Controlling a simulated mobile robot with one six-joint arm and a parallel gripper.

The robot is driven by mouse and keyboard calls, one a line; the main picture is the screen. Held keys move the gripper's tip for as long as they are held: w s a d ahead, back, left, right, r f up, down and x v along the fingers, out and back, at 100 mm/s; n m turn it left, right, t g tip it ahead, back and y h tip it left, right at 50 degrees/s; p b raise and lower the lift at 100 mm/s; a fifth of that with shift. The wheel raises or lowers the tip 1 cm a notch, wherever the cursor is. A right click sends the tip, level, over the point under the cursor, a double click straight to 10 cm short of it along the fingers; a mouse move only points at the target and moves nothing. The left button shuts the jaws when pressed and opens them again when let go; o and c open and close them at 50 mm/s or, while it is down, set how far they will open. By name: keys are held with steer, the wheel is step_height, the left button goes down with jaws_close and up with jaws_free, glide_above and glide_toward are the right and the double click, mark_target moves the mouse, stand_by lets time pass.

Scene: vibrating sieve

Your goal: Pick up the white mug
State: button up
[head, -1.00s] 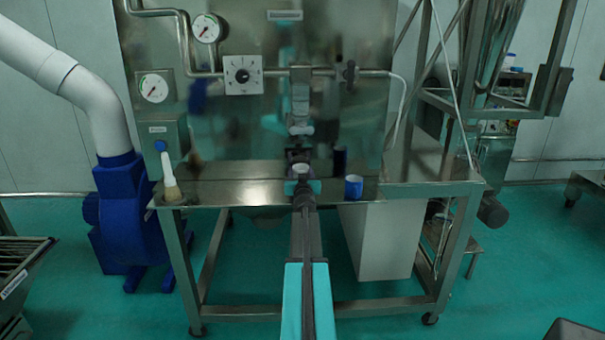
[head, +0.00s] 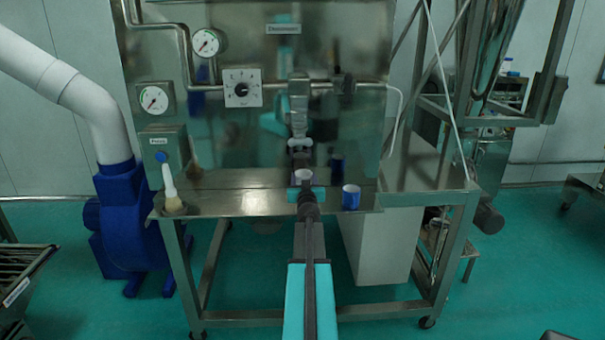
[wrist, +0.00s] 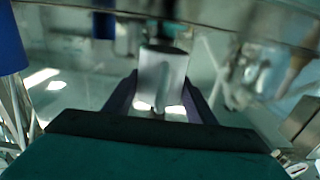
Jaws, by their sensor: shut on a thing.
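The white mug (wrist: 160,80) is upright between the two fingers of my gripper in the wrist view, with its handle toward the camera. In the head view the mug (head: 303,175) shows as a small pale shape just beyond my gripper (head: 305,190), at the metal table's front area. My gripper (wrist: 158,100) is shut on the mug. Whether the mug's base touches the table top is hard to tell.
A blue cup (head: 351,196) stands close to the right on the metal table (head: 235,202). A brush with a white handle (head: 171,190) stands at the table's left corner. A steel panel with gauges (head: 207,41) rises behind. A spout (head: 299,115) hangs above the mug.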

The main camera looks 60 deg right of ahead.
steer(key=s+a+r+p, duration=0.1)
steer(key=s+a+p, duration=0.1)
steer(key=s+a, duration=0.4)
steer(key=s, duration=0.3)
steer(key=shift+a, duration=0.35)
stand_by(0.4)
